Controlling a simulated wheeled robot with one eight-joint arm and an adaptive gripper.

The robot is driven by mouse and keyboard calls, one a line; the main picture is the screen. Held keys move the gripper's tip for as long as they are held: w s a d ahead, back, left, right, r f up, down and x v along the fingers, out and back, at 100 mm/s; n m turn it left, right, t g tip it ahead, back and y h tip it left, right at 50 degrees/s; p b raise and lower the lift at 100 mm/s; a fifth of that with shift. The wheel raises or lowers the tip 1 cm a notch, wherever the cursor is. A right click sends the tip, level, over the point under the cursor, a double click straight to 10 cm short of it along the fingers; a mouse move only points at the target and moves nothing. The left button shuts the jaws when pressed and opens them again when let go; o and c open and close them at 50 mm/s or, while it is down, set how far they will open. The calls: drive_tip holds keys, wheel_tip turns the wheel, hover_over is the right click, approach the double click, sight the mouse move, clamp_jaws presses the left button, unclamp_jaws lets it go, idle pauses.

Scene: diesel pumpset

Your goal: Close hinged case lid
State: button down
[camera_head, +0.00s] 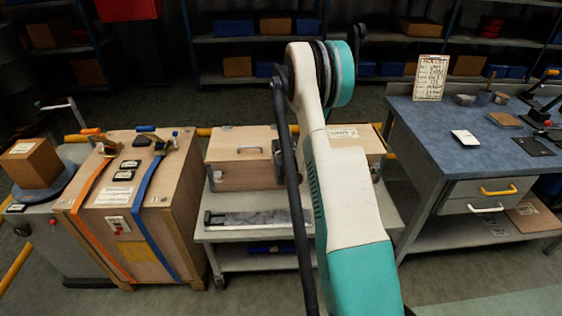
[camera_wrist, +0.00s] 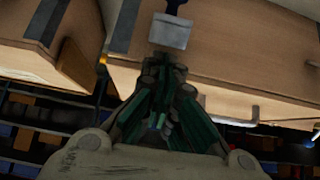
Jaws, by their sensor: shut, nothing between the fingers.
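The pale wooden case (camera_head: 240,172) sits on a grey cart in the middle of the head view. A metal handle (camera_head: 250,148) shows on it, and a labelled wooden part (camera_head: 345,133) shows to the right of my arm. My arm hides its middle, so I cannot tell how far the lid stands open. In the wrist view a wooden panel (camera_wrist: 235,70) fills the upper right, with a metal plate (camera_wrist: 170,32) on it and a metal handle (camera_wrist: 238,116) at its lower edge. My gripper (camera_wrist: 172,72) is shut and empty, its tips overlapping the panel; contact is unclear.
A long metal tool (camera_head: 255,218) lies on the cart (camera_head: 235,234) before the case. A strapped wooden crate (camera_head: 125,205) stands close left. A blue-topped workbench (camera_head: 460,125) stands right. Shelves (camera_head: 250,42) line the back.

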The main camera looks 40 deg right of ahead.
drive_tip(key=s+a, duration=0.5)
drive_tip(key=s, duration=0.2)
drive_tip(key=shift+s+a, duration=0.35)
drive_tip(key=shift+a, duration=0.05)
